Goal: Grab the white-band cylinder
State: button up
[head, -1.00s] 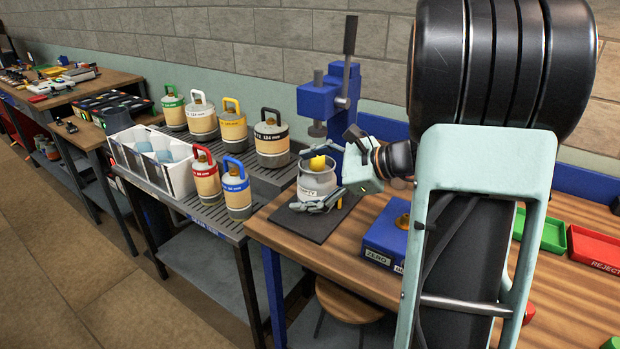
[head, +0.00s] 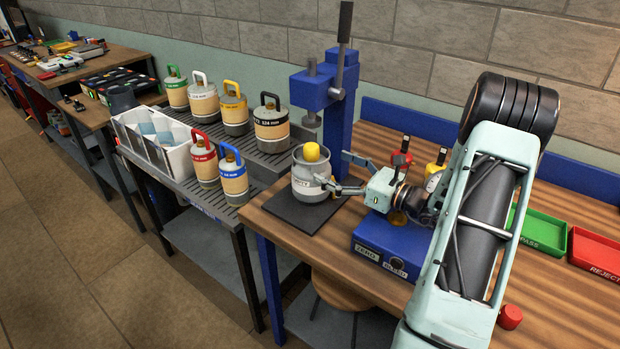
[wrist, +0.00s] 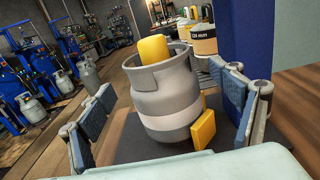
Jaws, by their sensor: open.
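A grey cylinder (head: 306,186) with a pale, whitish band and a yellow top stands upright on a dark mat (head: 275,207) on the wooden bench. In the wrist view the grey cylinder (wrist: 165,95) fills the middle, with a yellow block low on its right side. My gripper (head: 335,172) is open at the cylinder's right, its fingers pointing at it. In the wrist view one finger of my gripper (wrist: 163,85) is on each side of the cylinder, with gaps visible. A white-handled cylinder (head: 204,104) stands on the rack; its band is hard to read.
A blue press (head: 341,105) rises right behind the cylinder. A blue box (head: 375,250) with buttons sits below my gripper. Other handled cylinders and a white bin (head: 170,160) stand on the rack at left. Green and red trays (head: 590,252) lie at right.

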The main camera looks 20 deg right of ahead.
aim_at(311, 158)
jog(key=p+x, duration=0.1)
jog(key=x, duration=0.6)
jog(key=shift+a, duration=0.2)
jog(key=shift+s, duration=0.1)
jog(key=shift+c, duration=0.7)
jog(key=c, duration=2)
jog(key=shift+c, duration=0.2)
